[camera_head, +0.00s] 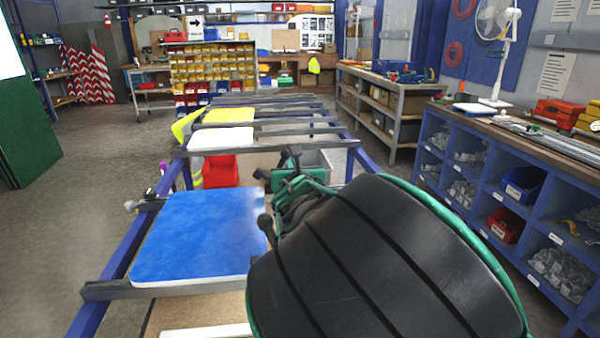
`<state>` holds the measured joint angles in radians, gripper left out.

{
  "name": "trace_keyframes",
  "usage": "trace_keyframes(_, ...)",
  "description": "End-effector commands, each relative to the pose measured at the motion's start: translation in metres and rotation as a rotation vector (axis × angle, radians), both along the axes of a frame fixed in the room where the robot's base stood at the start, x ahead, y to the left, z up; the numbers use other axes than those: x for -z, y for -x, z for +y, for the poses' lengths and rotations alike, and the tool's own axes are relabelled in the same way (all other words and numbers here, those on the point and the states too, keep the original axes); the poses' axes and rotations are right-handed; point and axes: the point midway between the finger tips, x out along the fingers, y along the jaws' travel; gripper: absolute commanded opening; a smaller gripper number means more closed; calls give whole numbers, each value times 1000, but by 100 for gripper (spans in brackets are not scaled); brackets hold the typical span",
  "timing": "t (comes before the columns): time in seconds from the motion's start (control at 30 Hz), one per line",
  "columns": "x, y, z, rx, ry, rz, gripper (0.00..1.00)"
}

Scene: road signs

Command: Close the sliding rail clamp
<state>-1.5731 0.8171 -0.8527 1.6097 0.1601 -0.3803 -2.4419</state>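A blue square sign panel with a pale edge (200,238) lies flat across the rails of a long rack. A small dark clamp-like fitting with a grey knob (131,206) sits at the panel's far left corner, by the end of a crossbar. It may be the sliding rail clamp; I cannot tell how far its jaw is from the panel. My black and green arm fills the lower right and covers the panel's right side. My gripper's fingers cannot be made out; the arm hides that area.
The rack's blue side rail (118,262) runs along the left, with grey crossbars further back. A white panel (221,138) and a yellow panel (229,115) lie beyond. A red bin (220,171) stands below. Blue shelving (478,205) lines the right; the left floor is clear.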

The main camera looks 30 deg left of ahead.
Motion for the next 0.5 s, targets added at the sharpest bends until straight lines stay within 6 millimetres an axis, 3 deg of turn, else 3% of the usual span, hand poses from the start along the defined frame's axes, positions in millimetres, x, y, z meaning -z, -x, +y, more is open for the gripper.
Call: trace_keyframes(0.5, -20, 18, 24, 2, -1, -3, 0)
